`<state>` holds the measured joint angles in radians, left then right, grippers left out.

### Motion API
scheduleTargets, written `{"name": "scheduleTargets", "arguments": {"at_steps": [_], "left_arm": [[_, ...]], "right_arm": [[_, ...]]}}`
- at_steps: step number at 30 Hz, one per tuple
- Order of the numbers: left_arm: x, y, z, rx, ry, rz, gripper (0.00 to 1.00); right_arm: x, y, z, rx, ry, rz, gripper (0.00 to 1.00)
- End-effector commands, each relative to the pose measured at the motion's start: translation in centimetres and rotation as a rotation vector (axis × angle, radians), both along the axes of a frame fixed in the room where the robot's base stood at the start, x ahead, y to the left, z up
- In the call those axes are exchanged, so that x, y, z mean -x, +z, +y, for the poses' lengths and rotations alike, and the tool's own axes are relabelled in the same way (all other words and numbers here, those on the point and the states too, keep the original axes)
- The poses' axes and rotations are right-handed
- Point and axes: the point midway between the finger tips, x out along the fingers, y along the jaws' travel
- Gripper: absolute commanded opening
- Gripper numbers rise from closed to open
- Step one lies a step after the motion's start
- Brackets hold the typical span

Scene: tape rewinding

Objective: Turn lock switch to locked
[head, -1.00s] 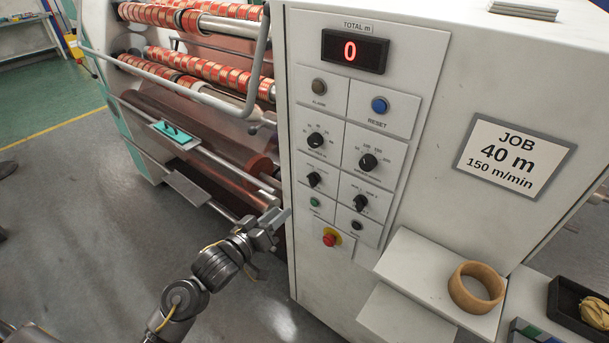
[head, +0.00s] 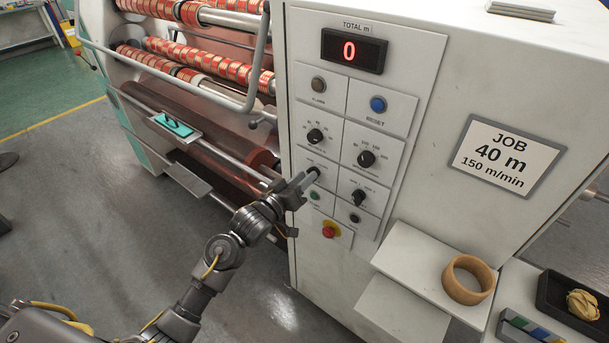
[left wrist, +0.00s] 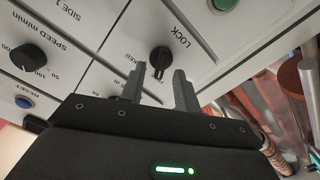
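The lock switch (left wrist: 160,57) is a black knob under the word LOCK on the white control panel, seen upside down in the left wrist view. Its pointer bar runs roughly up and down in that view. My left gripper (head: 304,182) is at the panel in the head view, mostly covering the switch. In the left wrist view my left gripper (left wrist: 157,77) is open, with one finger to each side of the knob in the picture. Gaps show between knob and fingers; contact is not visible. My right gripper is not in view.
Other black knobs (head: 366,159) sit close by on the panel. A green button (head: 314,196) and a red emergency stop (head: 329,231) are below. The display (head: 354,51) reads 0. A white shelf (head: 410,252) with a tan ring (head: 468,280) juts out lower right.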

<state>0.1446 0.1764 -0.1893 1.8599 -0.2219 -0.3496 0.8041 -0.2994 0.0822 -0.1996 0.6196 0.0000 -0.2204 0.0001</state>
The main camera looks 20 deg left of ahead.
Motion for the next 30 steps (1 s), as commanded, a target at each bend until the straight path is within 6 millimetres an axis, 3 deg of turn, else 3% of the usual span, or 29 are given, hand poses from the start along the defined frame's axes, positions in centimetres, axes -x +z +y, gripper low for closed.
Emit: {"name": "scheduleTargets", "arguments": {"at_steps": [11,19,30], "left_arm": [[-0.67,-0.04,-0.29,0.0,0.0,0.0,0.32],[-0.65,-0.04,-0.27,0.0,0.0,0.0,0.0],[-0.64,-0.01,-0.3,-0.03,0.0,-0.011,0.0]], "right_arm": [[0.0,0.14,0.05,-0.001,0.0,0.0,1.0],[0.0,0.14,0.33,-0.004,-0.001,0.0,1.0],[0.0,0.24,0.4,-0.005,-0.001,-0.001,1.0]]}}
